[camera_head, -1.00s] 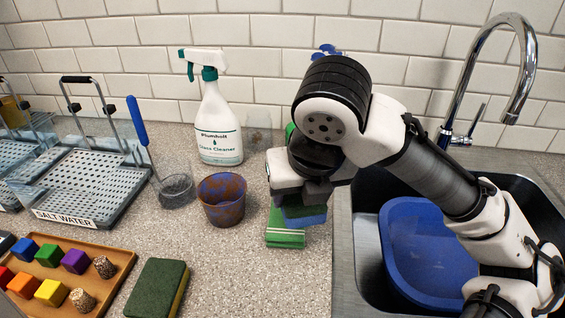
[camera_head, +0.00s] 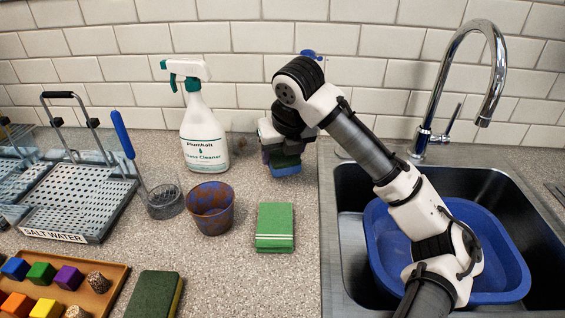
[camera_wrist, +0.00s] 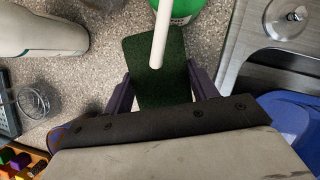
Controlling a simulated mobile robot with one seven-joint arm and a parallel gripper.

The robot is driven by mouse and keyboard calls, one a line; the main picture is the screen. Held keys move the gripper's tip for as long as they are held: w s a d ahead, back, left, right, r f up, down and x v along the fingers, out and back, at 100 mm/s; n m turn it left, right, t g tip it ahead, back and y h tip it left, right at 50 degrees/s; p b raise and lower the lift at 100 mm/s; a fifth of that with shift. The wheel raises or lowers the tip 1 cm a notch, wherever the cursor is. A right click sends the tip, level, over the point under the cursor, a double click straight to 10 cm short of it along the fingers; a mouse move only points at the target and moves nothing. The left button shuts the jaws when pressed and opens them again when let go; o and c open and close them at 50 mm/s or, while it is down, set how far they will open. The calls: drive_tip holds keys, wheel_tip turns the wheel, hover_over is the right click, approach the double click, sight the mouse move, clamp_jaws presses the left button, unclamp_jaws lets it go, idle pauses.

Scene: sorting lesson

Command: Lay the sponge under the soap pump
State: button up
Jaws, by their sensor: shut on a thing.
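My gripper (camera_wrist: 155,95) is shut on a sponge with a dark green top (camera_wrist: 150,62). Its blue underside (camera_head: 286,171) shows below my gripper in the head view. The soap pump (camera_wrist: 182,10) is a green bottle with a white spout, at the top of the wrist view. In that view the spout crosses over the held sponge, and the sponge's far end is close to the bottle. My arm hides the bottle in the head view. I cannot tell whether the sponge touches the counter.
A folded green cloth (camera_head: 275,227) lies in front of my gripper. A spray bottle (camera_head: 204,130), a mottled cup (camera_head: 211,208) and another green-and-yellow sponge (camera_head: 154,296) stand or lie to the left. The sink with a blue basin (camera_head: 445,250) is at the right.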

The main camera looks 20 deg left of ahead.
sight(284, 157)
wheel_tip(284, 157, down, 3)
drive_tip(key=shift+f, duration=0.1)
drive_tip(key=shift+w+f+p, duration=0.15)
drive_tip(key=shift+f+p, duration=0.1)
drive_tip(key=shift+p, duration=0.3)
drive_tip(key=shift+f, duration=0.3)
drive_tip(key=o, duration=1)
drive_tip(key=shift+r, duration=0.15)
drive_tip(key=shift+r, duration=0.25)
drive_tip(key=b+v, duration=0.1)
drive_tip(key=v, duration=1)
drive_tip(key=shift+d+r, duration=0.1)
drive_tip(key=shift+r, duration=0.25)
